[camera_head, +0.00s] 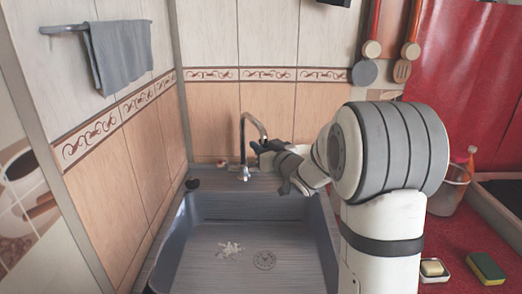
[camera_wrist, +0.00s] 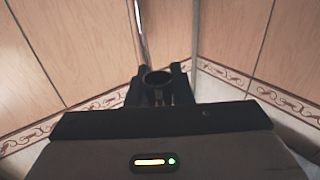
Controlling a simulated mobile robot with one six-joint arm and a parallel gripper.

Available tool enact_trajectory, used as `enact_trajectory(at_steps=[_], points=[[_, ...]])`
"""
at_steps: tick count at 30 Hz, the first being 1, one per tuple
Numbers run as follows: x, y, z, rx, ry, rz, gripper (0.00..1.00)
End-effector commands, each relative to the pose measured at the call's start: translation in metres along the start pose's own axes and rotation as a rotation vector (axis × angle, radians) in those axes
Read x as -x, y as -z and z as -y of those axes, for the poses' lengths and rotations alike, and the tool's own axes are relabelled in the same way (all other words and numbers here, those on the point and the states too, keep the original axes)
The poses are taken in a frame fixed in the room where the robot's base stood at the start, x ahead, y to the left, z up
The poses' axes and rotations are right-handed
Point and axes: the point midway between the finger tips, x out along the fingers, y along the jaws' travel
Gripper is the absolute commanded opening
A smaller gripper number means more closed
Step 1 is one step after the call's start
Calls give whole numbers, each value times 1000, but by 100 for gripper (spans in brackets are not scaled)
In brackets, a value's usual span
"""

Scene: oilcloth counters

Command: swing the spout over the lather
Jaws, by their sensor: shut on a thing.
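The metal spout (camera_head: 243,135) rises from the tap base at the back of the sink (camera_head: 205,215) and arches over to the right. My gripper (camera_head: 262,148) is at its outer end, shut on it. In the wrist view my gripper (camera_wrist: 160,82) has its dark jaws on both sides of a round, dark-mouthed end, the spout's tip (camera_wrist: 158,77). The white lather (camera_head: 229,249) lies on the sink floor, left of the drain (camera_head: 264,260) and nearer the camera than the spout. The spout's end is to the right of the lather; the jaws partly hide it.
A tiled wall stands close behind the tap. A grey towel (camera_head: 120,50) hangs at left. A soap dish (camera_head: 434,270) and a sponge (camera_head: 486,268) lie on the red counter at right.

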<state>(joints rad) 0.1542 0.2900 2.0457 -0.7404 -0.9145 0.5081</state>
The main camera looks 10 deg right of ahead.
Motion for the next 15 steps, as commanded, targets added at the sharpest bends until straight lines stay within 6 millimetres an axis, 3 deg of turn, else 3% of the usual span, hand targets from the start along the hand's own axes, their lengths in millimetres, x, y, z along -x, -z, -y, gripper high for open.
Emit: enact_trajectory(at_steps=[15], points=[[-17, -6, 48, 0, -203, -4, 0]])
